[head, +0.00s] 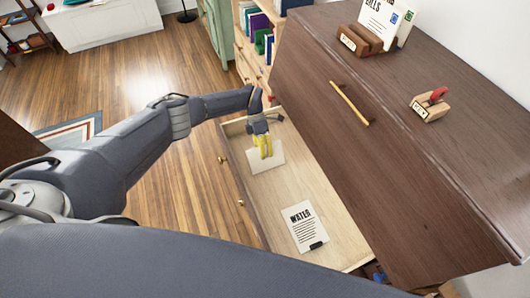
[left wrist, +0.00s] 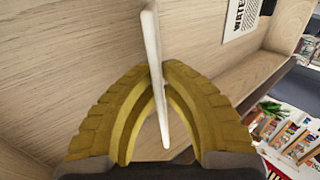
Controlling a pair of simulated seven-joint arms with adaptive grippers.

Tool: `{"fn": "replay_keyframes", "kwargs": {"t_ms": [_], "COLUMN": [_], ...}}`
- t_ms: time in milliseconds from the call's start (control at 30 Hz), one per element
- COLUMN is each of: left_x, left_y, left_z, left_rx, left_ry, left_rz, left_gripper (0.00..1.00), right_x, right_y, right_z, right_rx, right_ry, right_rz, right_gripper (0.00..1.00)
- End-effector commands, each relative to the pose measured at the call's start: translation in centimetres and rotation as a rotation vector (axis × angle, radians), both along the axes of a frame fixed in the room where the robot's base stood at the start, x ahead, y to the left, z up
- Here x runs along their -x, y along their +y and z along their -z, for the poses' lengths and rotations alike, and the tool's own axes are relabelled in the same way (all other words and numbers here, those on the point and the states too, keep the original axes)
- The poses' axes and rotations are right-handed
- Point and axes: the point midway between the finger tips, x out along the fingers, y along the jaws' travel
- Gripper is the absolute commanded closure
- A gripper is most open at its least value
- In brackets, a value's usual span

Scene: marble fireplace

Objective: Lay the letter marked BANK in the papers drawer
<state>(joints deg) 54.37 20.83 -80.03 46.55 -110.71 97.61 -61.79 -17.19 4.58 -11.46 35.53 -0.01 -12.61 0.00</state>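My left gripper (head: 263,152) reaches down into the open drawer (head: 333,205) with its yellow fingers. In the left wrist view the fingers (left wrist: 155,75) are shut on a thin white letter (left wrist: 154,40), seen edge-on between the tips. In the head view this letter (head: 267,163) is a blank-looking pale sheet at the drawer's far end; no marking can be read on it. Whether it touches the drawer floor I cannot tell. A letter marked WATER (head: 304,227) lies flat at the drawer's near end and also shows in the left wrist view (left wrist: 241,18). My right gripper is not in view.
The dark wooden cabinet top (head: 440,95) holds a wooden rack (head: 362,40) with upright letters, one seeming to read BILLS, and a small block with a red part (head: 430,104). A closed upper front with a brass handle (head: 349,103) rises beside the drawer. The drawer's middle is clear.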

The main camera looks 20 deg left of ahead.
Motion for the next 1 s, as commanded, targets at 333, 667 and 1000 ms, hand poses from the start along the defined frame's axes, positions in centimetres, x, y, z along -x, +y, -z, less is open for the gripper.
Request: {"fn": "replay_keyframes", "kwargs": {"t_ms": [333,667,1000], "left_x": [0.0,0.0,-1.6], "left_y": [0.0,0.0,1.4], "left_z": [0.0,0.0,-2.9], "left_rx": [0.0,0.0,-0.002], "left_ry": [0.0,0.0,-0.002], "left_rz": [0.0,-0.001,-0.002], "left_gripper": [0.77,0.69,0.69], "right_x": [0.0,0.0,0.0], "right_y": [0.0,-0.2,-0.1], "right_z": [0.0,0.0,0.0], "right_rx": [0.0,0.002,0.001], "right_ry": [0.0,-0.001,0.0], "right_rz": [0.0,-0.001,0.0], "right_gripper": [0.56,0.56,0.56]}}
